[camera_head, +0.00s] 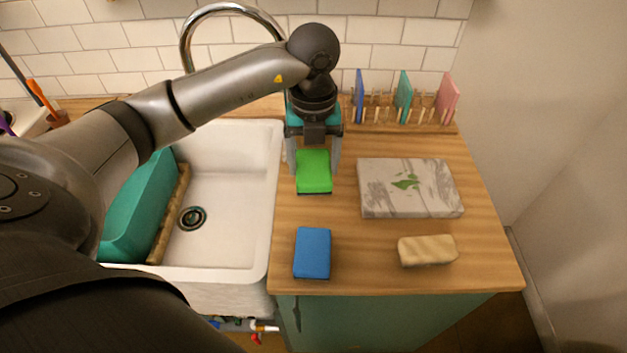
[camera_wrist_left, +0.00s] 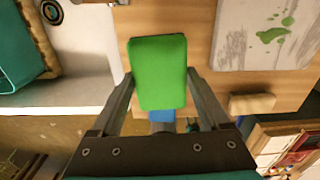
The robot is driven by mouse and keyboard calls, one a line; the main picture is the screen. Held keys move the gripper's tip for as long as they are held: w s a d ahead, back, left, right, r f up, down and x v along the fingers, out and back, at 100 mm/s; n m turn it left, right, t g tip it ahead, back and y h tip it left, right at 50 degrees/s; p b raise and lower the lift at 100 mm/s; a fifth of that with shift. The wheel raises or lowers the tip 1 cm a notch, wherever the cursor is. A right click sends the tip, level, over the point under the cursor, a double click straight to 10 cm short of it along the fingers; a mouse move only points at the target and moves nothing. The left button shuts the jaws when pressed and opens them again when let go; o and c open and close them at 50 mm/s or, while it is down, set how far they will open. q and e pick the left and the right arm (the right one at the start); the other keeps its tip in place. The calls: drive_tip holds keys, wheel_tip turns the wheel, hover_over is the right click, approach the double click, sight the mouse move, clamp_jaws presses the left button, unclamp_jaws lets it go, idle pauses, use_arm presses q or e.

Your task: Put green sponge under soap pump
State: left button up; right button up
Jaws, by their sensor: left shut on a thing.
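A green sponge (camera_head: 313,171) with a dark underside is between the fingers of my left gripper (camera_head: 314,166), over the wooden counter just right of the sink. In the left wrist view the green sponge (camera_wrist_left: 158,72) fills the space between the fingers of my left gripper (camera_wrist_left: 160,90), which is shut on it. I cannot tell the exact gap between sponge and counter. I do not see a soap pump in either view; my arm covers part of the back counter. My right gripper is not in view.
A blue sponge (camera_head: 312,253) and a beige sponge (camera_head: 427,250) lie near the counter's front. A marbled board (camera_head: 372,197) with a green mark lies right. A rack (camera_head: 390,108) holds colored boards behind. The sink (camera_head: 225,245) is left, with a faucet (camera_head: 186,38).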

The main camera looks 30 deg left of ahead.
sight(326, 174)
use_arm(q)
drive_tip(key=d+r+m, duration=0.1)
drive_tip(key=r+m, duration=0.2)
drive_tip(key=m, duration=0.1)
drive_tip(key=d+r+m, duration=0.1)
drive_tip(key=r+m, duration=0.2)
drive_tip(key=m, duration=0.1)
drive_tip(key=d+r+m, duration=0.1)
drive_tip(key=r+m, duration=0.2)
drive_tip(key=shift+s+m, duration=0.35)
drive_tip(key=shift+m, duration=0.05)
drive_tip(key=m, duration=0.3)
drive_tip(key=d+f+m+b, duration=0.1)
drive_tip(key=m, duration=0.1)
drive_tip(key=shift+s+d, duration=0.1)
drive_tip(key=shift+s, duration=0.15)
drive_tip(key=s+d+f+m+b, duration=0.1)
drive_tip(key=s+d+f+m, duration=0.1)
drive_tip(key=m, duration=1.1)
drive_tip(key=s+d+f+m+b, duration=0.2)
drive_tip(key=f+m, duration=0.1)
drive_tip(key=m, duration=1)
drive_tip(key=shift+s+d, duration=0.15)
drive_tip(key=shift+s, duration=0.05)
drive_tip(key=shift+f, duration=0.1)
drive_tip(key=shift+w, duration=0.1)
